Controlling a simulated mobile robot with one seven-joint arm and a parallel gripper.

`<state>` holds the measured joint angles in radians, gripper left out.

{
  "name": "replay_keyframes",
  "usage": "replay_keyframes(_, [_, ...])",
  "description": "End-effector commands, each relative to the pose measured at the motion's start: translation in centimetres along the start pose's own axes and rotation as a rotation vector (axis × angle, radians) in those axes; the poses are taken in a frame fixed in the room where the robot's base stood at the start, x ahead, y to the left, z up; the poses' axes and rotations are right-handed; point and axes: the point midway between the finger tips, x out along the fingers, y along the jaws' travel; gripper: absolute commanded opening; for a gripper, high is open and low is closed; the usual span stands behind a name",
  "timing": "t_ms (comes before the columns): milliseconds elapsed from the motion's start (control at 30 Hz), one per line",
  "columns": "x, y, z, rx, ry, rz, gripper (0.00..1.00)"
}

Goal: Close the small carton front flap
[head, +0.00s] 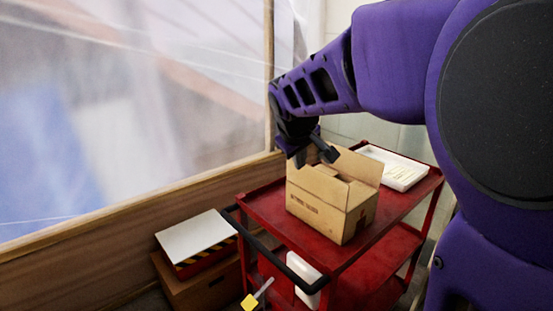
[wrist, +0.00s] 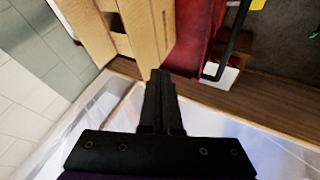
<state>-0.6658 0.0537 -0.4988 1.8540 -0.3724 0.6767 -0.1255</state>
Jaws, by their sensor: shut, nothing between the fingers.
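The small carton (head: 318,207) is a brown cardboard box with print on its near side, standing on the red cart. One flap (head: 359,165) stands up at its far right side. Other flaps at the top are partly hidden by my gripper, and I cannot tell which one is the front flap. In the wrist view the shut fingers (wrist: 160,76) end close to the carton's cardboard edge (wrist: 147,32). I cannot tell whether they touch it.
The red cart (head: 265,208) has a black handle (head: 262,244) at its near left. A white tray (head: 400,172) lies behind the carton. A wood-framed plastic sheet wall (head: 130,110) stands at left. A box with a white lid (head: 195,237) sits low beside the cart.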

Motion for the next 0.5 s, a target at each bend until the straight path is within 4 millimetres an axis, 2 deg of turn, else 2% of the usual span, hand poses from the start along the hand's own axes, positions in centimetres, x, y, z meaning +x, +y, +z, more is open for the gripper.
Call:
replay_keyframes(33, [1.3,-0.1,0.2,-0.001,-0.006,0.0,0.0])
replay_keyframes(300, [7.1,0.0,0.2,0.0,-0.005,0.001,0.0])
replay_keyframes(500, [8.6,2.4,0.1,0.002,-0.002,0.002,0.0])
